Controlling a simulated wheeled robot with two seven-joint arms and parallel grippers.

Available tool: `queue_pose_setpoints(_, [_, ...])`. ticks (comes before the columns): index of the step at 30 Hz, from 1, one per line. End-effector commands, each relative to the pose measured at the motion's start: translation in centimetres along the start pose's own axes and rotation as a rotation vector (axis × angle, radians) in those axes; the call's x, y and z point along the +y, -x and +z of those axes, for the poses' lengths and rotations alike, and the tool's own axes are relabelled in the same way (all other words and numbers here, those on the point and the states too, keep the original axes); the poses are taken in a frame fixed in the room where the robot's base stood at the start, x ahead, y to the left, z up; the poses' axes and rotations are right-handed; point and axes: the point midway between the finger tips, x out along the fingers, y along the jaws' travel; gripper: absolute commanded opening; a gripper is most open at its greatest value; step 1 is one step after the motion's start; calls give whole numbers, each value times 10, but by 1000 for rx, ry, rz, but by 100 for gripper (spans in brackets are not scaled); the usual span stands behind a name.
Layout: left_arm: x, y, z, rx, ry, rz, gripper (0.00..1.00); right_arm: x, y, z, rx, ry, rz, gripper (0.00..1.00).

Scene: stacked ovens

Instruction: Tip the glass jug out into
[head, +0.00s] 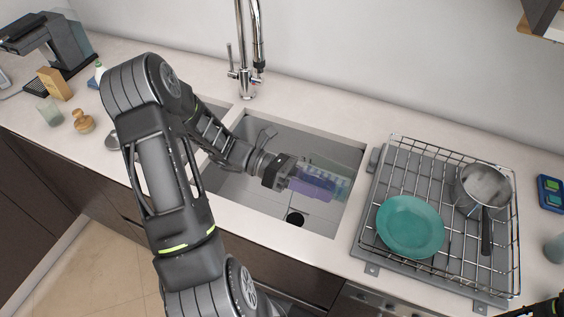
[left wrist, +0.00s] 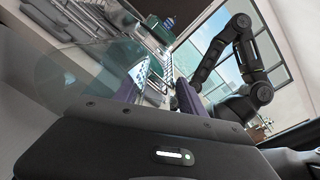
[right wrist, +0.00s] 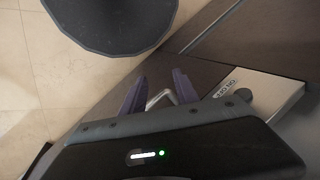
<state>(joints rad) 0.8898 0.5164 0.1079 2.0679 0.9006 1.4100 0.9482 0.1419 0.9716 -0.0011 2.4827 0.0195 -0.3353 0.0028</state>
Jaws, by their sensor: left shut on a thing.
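The clear glass jug (head: 341,186) is at the right side of the sink (head: 234,191) in the head view. It looks tilted well over, but its mouth and any contents are hard to make out. My left gripper (head: 314,186) reaches in from the left, its purple fingers shut on the jug. In the left wrist view the jug's clear round wall (left wrist: 75,78) fills the left side. My right gripper (right wrist: 158,92) shows in the right wrist view with its fingers apart and nothing between them, away from the jug.
The faucet (head: 245,75) rises behind the sink. Right of the sink, a wire rack (head: 440,165) holds a teal plate (head: 410,226) and a saucepan (head: 484,187). A drain hole (head: 295,218) shows in the sink floor. A wooden stamp-like object (head: 83,122) and a cup (head: 49,114) stand left.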

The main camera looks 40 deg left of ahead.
Motion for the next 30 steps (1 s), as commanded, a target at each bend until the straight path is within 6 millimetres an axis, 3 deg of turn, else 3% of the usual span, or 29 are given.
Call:
queue_pose_setpoints(14, [0, 1, 0, -10, 2, -7, 0, 0, 0, 0, 0, 0, 0, 36])
queue_pose_setpoints(30, [-4, 13, 8, -139, 3, -84, 0, 0, 0, 0, 0, 0, 0, 36])
